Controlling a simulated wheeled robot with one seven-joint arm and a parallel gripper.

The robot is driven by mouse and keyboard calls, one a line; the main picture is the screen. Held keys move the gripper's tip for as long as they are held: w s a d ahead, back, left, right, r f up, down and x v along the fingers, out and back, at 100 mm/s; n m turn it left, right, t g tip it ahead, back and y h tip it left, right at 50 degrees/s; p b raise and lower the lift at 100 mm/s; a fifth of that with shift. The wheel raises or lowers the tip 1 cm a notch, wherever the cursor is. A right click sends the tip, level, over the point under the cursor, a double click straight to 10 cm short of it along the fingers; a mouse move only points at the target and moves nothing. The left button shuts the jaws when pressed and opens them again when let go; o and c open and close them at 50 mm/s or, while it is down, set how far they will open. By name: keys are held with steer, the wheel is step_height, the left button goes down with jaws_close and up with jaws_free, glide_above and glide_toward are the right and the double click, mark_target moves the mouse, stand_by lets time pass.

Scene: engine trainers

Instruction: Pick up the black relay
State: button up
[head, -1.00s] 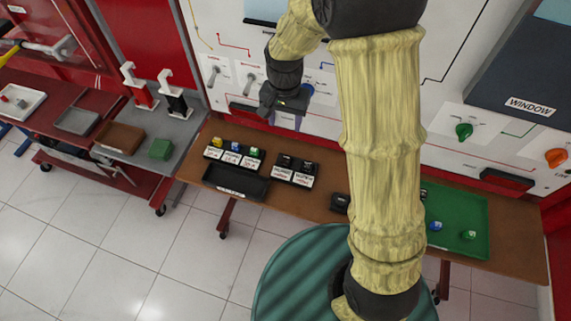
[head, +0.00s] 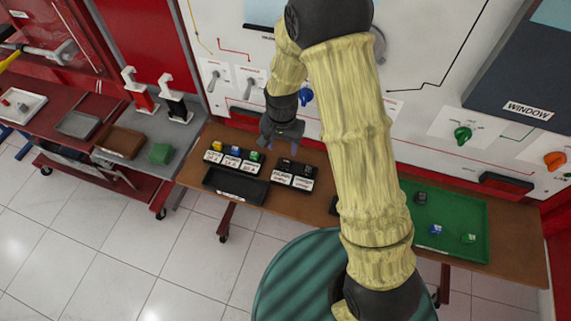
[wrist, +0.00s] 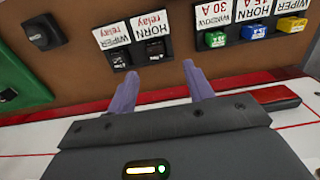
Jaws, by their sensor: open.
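My gripper (head: 284,146) is open and empty above the back edge of the brown table. In the wrist view its two purple fingers (wrist: 160,70) are apart, pointing toward the labelled holders. The holder (head: 292,175) also shows just below my gripper in the head view. Another dark block (head: 420,197) lies on the green tray (head: 470,205). Which one is the task's relay I cannot tell.
A fuse holder (head: 232,158) with yellow, blue and green fuses stands left of the relays, behind an empty black tray (head: 235,184). A black block (wrist: 43,32) sits on the table near the green tray. The panel wall rises close behind my gripper.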

mark_target(286, 163)
steer(key=shift+f, duration=1.55)
steer(key=shift+d+f+p, duration=0.25)
steer(key=shift+f, duration=1.05)
steer(key=shift+d+f+p, duration=0.2)
steer(key=shift+f+p, duration=0.05)
steer(key=shift+f, duration=1.05)
steer(key=c, duration=1.1)
steer(key=shift+o, duration=0.2)
steer(key=shift+r, duration=0.15)
